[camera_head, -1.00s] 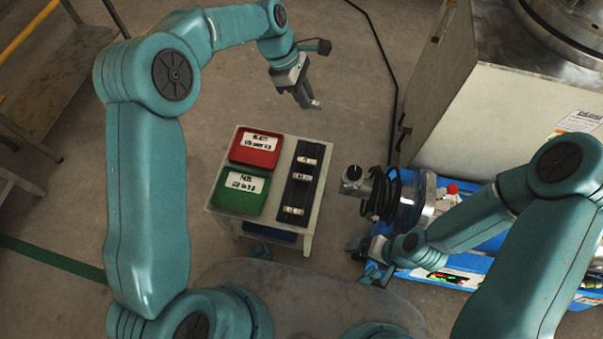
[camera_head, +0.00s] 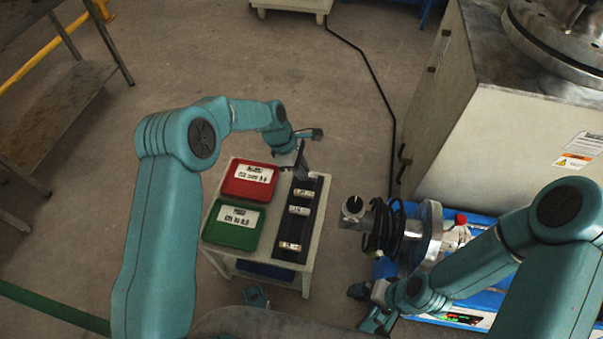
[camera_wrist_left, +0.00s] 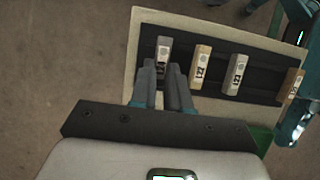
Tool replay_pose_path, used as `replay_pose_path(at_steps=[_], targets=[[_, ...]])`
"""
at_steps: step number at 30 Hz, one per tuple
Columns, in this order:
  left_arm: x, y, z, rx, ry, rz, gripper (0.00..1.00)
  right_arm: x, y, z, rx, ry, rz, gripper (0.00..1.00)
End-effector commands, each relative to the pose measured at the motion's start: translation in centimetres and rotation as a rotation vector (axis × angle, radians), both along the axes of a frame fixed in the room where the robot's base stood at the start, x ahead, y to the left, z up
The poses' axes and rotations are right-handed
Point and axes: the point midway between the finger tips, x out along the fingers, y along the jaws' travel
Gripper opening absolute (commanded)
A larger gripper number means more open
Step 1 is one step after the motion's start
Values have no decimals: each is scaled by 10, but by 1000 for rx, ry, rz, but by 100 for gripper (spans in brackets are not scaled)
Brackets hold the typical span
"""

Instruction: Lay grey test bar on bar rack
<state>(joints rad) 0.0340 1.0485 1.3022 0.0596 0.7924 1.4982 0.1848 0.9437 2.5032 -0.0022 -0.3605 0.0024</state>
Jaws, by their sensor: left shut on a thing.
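The bar rack (camera_head: 312,238) is a long black strip along the right side of a small pale table. My left gripper (camera_head: 302,166) is over its far end, pointing down. In the left wrist view its fingers (camera_wrist_left: 161,75) are shut on the grey test bar (camera_wrist_left: 163,50), which is over the end of the rack (camera_wrist_left: 215,55). I cannot tell whether the bar touches the rack. Several other bars sit across the rack, a tan one (camera_wrist_left: 201,62) being nearest, then a grey one (camera_wrist_left: 236,75). My right gripper (camera_head: 372,312) is low beside the blue machine base; its opening is unclear.
A red bin (camera_head: 240,191) and a green bin (camera_head: 225,236) with labels share the table (camera_head: 306,277), left of the rack. A machine with a metal spindle (camera_head: 425,235) stands to the right, before a large pale cabinet (camera_head: 465,130). Open floor lies behind the table.

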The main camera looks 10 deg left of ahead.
Motion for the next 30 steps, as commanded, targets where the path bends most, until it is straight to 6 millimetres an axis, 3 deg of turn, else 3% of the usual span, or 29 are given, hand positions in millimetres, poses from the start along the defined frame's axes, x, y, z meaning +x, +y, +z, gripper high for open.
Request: replay_pose_path(at_steps=[2, 12, 13, 15, 24, 30], targets=[[0, 0, -13, 0, -1, 1, 0, 1, -1, -6, 0, -2, -4, 100], [0, 0, -15, 0, -1, 0, 0, 1, -1, -6, -1, -3, -4, 100], [0, 0, -15, 0, -1, 0, 22, 1, -1, -5, -1, -2, -5, 100], [0, 0, -14, 0, -1, 0, 41, 1, -1, -5, -1, -3, -4, 100], [0, 0, -12, 0, -1, 0, 41, 1, -1, -4, -1, -3, -4, 100], [0, 11, 18, 0, -2, 2, 41, -1, 1, 10, 0, 1, 5, 100]])
